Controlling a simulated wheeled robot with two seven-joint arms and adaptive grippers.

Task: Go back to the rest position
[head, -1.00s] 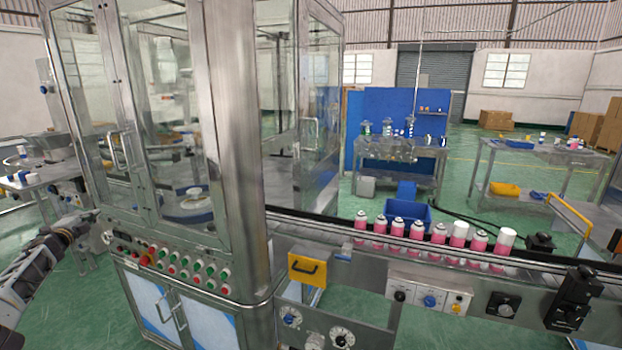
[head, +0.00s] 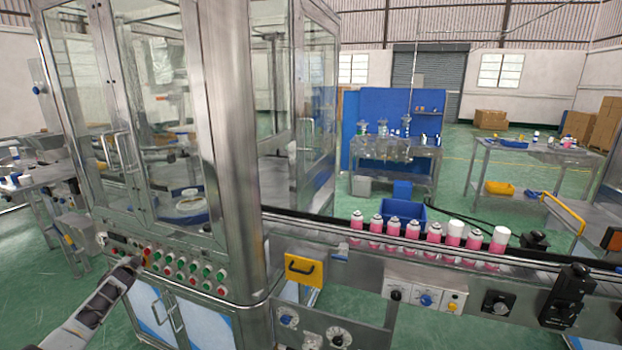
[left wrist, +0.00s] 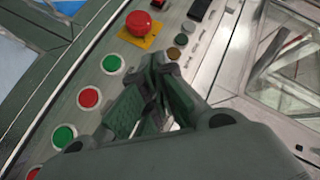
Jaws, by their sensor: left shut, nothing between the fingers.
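My left gripper (head: 134,262) is in front of the left end of the machine's control panel (head: 185,270) in the head view. In the left wrist view its fingers (left wrist: 158,75) are shut with nothing between them. They point at the panel, close to a red emergency stop button (left wrist: 138,24) on a yellow plate. Green and red buttons, such as a green one (left wrist: 111,63) and a red one (left wrist: 88,98), line the panel beside the fingers. I cannot tell whether the fingertips touch the panel. My right gripper is not in view.
The glass-walled crimping machine (head: 237,150) stands directly ahead. A conveyor (head: 345,232) with several pink and white cans (head: 412,229) runs to the right. A blue bin (head: 408,211) and workbenches stand behind it. Green floor is open at the lower left.

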